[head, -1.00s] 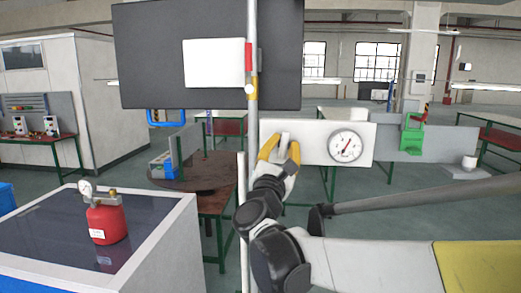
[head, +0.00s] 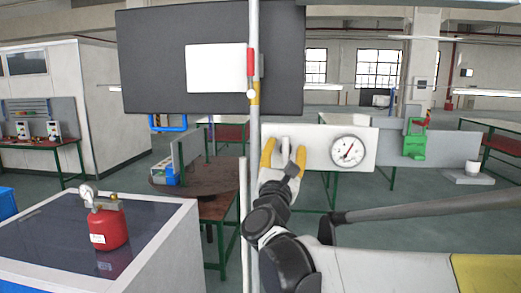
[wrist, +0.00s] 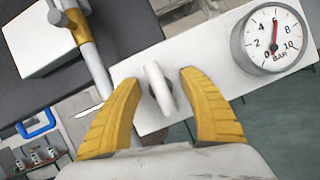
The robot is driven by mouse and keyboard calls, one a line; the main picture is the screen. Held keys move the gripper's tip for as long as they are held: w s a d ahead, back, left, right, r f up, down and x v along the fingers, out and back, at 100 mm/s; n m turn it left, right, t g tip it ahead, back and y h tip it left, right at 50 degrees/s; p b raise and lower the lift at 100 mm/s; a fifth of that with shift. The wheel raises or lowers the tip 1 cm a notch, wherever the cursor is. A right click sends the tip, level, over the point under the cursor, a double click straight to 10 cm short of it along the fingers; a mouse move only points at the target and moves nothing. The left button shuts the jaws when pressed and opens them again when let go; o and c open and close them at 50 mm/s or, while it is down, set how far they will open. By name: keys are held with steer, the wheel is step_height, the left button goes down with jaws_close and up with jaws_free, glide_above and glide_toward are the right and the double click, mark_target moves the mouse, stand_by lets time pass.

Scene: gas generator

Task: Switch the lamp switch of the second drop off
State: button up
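My gripper (head: 284,151) is open, with its two yellow fingers spread in front of a white panel (head: 316,148). A small white lever (head: 285,135) stands on the panel's left part. In the wrist view the lever (wrist: 160,88) shows between the fingers, with space on both sides; I see no contact. I see no label that identifies it as the second drop's lamp switch. A round gauge (head: 348,151) marked BAR in the wrist view sits to the right on the same panel.
A vertical pole (head: 254,175) with red and yellow bands stands just left of my gripper. A dark board (head: 150,60) is behind it, above. A red canister (head: 107,228) with a gauge stands on the cabinet at left. A green device (head: 414,145) is farther right.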

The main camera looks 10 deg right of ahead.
steer(key=v, duration=1.2)
steer(key=s+d+f+m+g+b, duration=0.25)
steer(key=d+f+m+b, duration=0.2)
steer(key=f, duration=0.45)
steer(key=s+d+f+m+g+b, duration=0.25)
steer(key=d+f+m+b, duration=0.2)
steer(key=f, duration=0.35)
steer(key=s+d+f+m+g+b, duration=0.2)
steer(key=d+f+m+g+b, duration=0.25)
steer(key=f, duration=0.45)
steer(key=s+a+f+m+g+y+b, duration=0.1)
steer(key=s+a+f+m+y+b, duration=0.2)
steer(key=f, duration=0.5)
steer(key=s+a+f+m+g+y+b, duration=0.1)
steer(key=s+a+f+m+y+b, duration=0.1)
steer(key=s+f+m+b, duration=0.3)
steer(key=s+a+f+m+g+y+b, duration=0.1)
steer(key=s+a+f+m+y+b, duration=0.2)
steer(key=f, duration=0.9)
steer(key=s+m+y+b, duration=0.1)
steer(key=m, duration=0.2)
steer(key=shift+s+a+f+m+g+b, duration=0.25)
steer(key=shift+a+f+m+g+b, duration=0.1)
steer(key=shift+f+b, duration=0.05)
